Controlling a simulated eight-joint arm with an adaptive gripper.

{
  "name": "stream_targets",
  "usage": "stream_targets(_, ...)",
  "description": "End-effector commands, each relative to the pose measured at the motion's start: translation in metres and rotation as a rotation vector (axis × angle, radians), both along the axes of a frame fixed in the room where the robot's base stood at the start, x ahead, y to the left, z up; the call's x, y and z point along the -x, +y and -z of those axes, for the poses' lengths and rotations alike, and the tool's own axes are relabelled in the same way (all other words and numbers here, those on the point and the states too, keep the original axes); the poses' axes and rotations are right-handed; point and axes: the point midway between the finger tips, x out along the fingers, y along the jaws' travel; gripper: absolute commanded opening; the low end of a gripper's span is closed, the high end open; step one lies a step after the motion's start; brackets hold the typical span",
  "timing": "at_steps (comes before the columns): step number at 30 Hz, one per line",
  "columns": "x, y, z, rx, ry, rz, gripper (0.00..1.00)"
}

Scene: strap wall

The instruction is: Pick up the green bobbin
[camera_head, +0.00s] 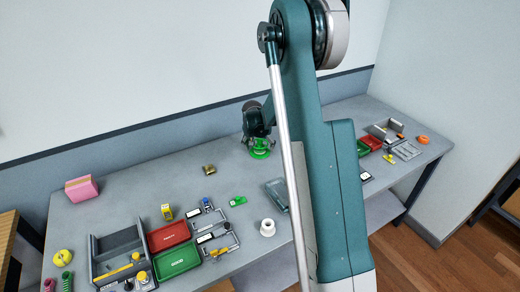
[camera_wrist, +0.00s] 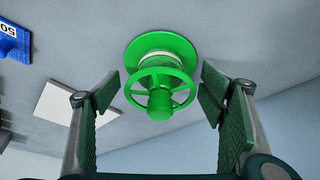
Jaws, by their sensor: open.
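The green bobbin (camera_head: 260,149) stands on the grey table towards the back, partly hidden by my gripper in the head view. In the wrist view the bobbin (camera_wrist: 160,85) has a round flange, a spoked rim and a pale band between them. My gripper (camera_wrist: 160,92) is open, with one green-padded finger on each side of the bobbin. A gap shows between each finger and the bobbin. In the head view my gripper (camera_head: 258,125) is right above or at the bobbin, and its fingers are too small to make out there.
A white flat piece (camera_wrist: 75,112) and a blue block (camera_wrist: 12,42) lie near the bobbin in the wrist view. Red (camera_head: 168,236) and green (camera_head: 177,261) trays and a white roll (camera_head: 267,227) stand nearer the front. The table around the bobbin is mostly clear; the wall is behind.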

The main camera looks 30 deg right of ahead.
Motion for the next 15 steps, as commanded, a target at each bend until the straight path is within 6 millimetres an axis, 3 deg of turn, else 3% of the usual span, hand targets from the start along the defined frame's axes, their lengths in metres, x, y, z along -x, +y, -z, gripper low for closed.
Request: stream_targets(15,0.0,0.0,0.0,0.0,0.0,0.0,0.68)
